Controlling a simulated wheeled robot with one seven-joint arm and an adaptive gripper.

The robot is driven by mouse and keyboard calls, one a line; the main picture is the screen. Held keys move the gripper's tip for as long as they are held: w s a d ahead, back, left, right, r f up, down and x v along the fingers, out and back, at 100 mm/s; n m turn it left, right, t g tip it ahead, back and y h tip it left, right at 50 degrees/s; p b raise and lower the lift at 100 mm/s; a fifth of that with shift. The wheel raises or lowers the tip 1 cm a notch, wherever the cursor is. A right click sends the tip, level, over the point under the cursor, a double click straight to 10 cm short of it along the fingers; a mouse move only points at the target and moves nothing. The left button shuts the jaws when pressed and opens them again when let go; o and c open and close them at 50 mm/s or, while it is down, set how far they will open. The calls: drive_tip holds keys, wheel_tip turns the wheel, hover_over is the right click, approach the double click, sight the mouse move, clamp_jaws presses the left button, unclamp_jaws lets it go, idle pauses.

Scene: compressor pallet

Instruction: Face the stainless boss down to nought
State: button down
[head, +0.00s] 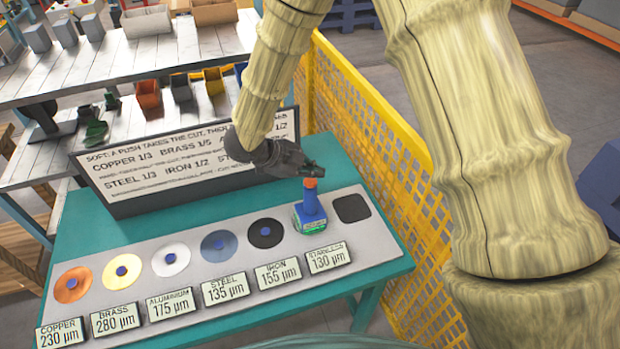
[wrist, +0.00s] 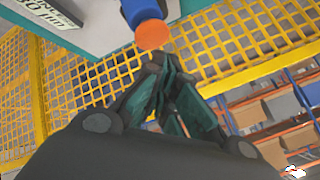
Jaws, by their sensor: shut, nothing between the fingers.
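The stainless boss's place is above the label STAINLESS 130 µm (head: 330,257), at the right end of the disc row. A blue tool with an orange top (head: 309,212) stands upright there and hides the boss and its disc. A green display patch shows low on the tool, too small to read. My gripper (head: 314,170) is shut and empty, just above the orange top. In the wrist view the shut dark green fingers (wrist: 167,72) are close to the orange top (wrist: 152,34); I cannot tell if they touch.
Discs with blue centres for copper (head: 73,285), brass, aluminium, steel and iron (head: 265,233) lie leftward on a grey panel. A dark square pad (head: 351,208) is right of the tool. A sign (head: 170,165), partly hidden by my arm, stands behind. Yellow mesh fence (head: 370,140) runs along the right.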

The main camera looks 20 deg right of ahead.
sight(312, 183)
drive_tip(key=shift+r, duration=0.1)
drive_tip(key=shift+r+p, duration=1.95)
drive_tip(key=shift+r, duration=0.5)
